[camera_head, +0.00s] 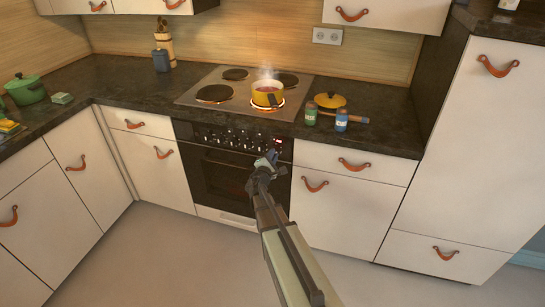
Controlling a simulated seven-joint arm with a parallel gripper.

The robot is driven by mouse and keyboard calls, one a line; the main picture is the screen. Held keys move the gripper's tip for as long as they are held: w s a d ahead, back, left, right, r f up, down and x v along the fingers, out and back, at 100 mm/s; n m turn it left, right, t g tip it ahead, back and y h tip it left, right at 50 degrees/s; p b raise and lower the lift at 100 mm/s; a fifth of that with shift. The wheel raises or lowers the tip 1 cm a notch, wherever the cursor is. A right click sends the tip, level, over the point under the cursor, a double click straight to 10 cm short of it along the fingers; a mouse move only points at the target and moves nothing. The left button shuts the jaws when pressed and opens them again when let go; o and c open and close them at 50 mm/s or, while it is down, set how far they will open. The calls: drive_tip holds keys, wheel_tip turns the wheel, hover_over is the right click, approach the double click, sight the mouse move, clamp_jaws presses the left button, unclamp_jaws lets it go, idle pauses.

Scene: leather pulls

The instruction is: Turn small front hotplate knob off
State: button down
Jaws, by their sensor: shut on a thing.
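The stove's control panel (225,137) is a dark strip with a row of several small knobs above the oven door. A small red light (278,142) shows near its right end. My gripper (271,155) is at the right part of this panel, shut on what appears to be a knob. The gripper hides the held part, so I cannot tell which knob it is. The front right hotplate (266,109) glows orange under a steaming yellow pot (267,93).
Two small jars, green (311,116) and blue (341,120), and a yellow lid (330,100) stand on the counter right of the stove. The oven handle (224,161) is just below the panel. The floor (170,260) in front is clear.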

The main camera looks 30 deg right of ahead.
drive_tip(key=n, duration=1)
drive_tip(key=shift+n, duration=0.4)
idle(0.4)
drive_tip(key=c, duration=1.1)
unclamp_jaws()
drive_tip(key=shift+c, duration=0.2)
drive_tip(key=shift+s, duration=0.1)
drive_tip(key=v, duration=1.3)
drive_tip(key=shift+s+a, duration=0.2)
drive_tip(key=shift+a, duration=0.05)
